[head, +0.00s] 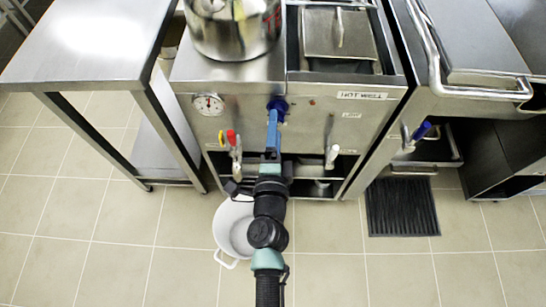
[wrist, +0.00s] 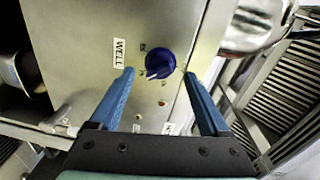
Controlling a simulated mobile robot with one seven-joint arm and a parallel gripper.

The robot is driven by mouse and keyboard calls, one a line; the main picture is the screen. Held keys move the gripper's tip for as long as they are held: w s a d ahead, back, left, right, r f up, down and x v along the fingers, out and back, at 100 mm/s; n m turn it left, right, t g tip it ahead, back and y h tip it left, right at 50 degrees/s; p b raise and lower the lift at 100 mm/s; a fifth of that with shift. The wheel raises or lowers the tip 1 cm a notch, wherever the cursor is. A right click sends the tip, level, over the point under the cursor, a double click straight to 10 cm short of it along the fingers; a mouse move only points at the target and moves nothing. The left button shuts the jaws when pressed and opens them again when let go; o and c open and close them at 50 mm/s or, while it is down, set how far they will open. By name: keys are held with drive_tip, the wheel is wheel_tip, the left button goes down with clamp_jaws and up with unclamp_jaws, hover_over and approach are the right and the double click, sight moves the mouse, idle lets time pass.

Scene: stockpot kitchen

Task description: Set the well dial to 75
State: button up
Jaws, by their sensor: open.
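The well dial is a round dark blue knob (wrist: 160,63) on the steel front panel. In the wrist view a pale mark shows near its rim on the side toward me; the numbers around it are too small to read. A WELL label (wrist: 119,52) is beside it. In the head view the dial (head: 278,104) shows just beyond my blue fingers, partly hidden by them. My gripper (wrist: 158,76) is open and empty, its fingers spread to either side of the dial in the picture. I cannot tell whether the fingertips reach around it; no contact is visible.
A steel stockpot (head: 228,35) stands on the counter above the panel. A white bucket (head: 233,240) is on the floor below my arm. A dark mat (head: 402,207) lies right.

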drive_tip(key=s+b, duration=0.1)
drive_tip(key=s, duration=0.8)
drive_tip(key=shift+s+a+r, duration=0.15)
drive_tip(key=shift+s+r, duration=0.2)
drive_tip(key=w+a+r+n+t+y, duration=0.1)
drive_tip(key=w+r+n+t, duration=0.2)
drive_tip(key=r, duration=0.7)
drive_tip(key=w+a+r+n+t+y, duration=0.1)
drive_tip(key=w+r+n+y, duration=0.2)
drive_tip(key=r, duration=0.8)
drive_tip(key=w+a+r+n+t, duration=0.1)
drive_tip(key=w+r+n, duration=0.3)
drive_tip(key=r, duration=0.6)
drive_tip(key=s+d+r+n+t+h, duration=0.15)
drive_tip(key=s+r, duration=0.25)
drive_tip(key=r, duration=0.5)
drive_tip(key=s+d+r+n+t+h, duration=0.1)
drive_tip(key=s+r+n+t, duration=0.2)
drive_tip(key=r, duration=0.5)
drive_tip(key=s+d+r+n+t+h, duration=0.1)
drive_tip(key=s+d+r+n, duration=0.15)
drive_tip(key=s+r, duration=0.45)
wheel_tip(320, 180, up, 18)
drive_tip(key=w+a+p, duration=0.1)
drive_tip(key=w+p, duration=0.1)
drive_tip(key=p, duration=1.4)
drive_tip(key=shift+w, duration=0.3)
